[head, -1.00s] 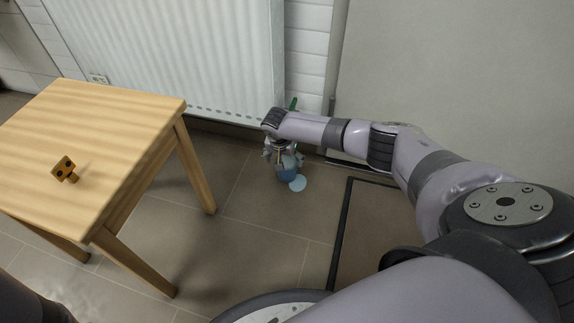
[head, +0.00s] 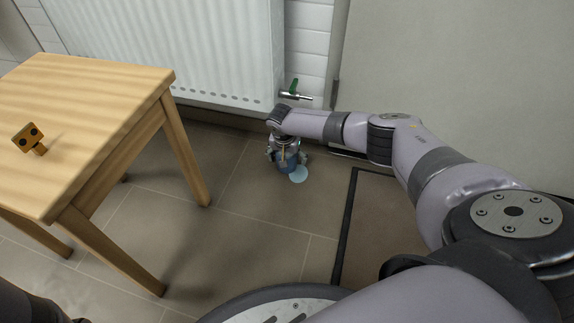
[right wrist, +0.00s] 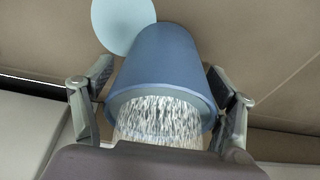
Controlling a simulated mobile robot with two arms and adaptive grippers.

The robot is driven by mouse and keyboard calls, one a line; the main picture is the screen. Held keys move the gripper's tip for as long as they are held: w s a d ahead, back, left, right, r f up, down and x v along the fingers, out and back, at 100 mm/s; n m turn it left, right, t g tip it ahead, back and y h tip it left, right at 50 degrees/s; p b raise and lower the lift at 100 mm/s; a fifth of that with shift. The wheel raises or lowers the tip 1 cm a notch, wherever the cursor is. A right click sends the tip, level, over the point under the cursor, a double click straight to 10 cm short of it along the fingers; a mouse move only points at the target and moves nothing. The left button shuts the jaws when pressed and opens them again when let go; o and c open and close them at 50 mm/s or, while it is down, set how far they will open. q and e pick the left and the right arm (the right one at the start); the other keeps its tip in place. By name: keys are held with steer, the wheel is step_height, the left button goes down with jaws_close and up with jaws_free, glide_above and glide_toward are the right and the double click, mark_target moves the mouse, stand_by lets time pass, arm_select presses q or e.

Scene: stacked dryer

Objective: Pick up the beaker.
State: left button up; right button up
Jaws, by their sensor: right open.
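A blue tapered vessel, the only beaker-like thing in view, stands on the tiled floor near the radiator; this beaker (head: 289,168) is partly hidden by my right gripper in the head view. In the right wrist view the beaker (right wrist: 165,65) fills the middle, with a pale rim and a speckled white-grey area at its near end. My right gripper (head: 287,156) is open, and in the right wrist view its fingers (right wrist: 160,80) are on either side of the beaker. I cannot tell whether they touch it. My left gripper is not in view.
A light blue disc (head: 299,174) lies on the floor beside the beaker, also in the right wrist view (right wrist: 122,22). The radiator (head: 190,45) and a green-handled valve (head: 293,88) are behind.

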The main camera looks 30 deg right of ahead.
steer(key=shift+c, duration=0.3)
steer(key=c, duration=1.4)
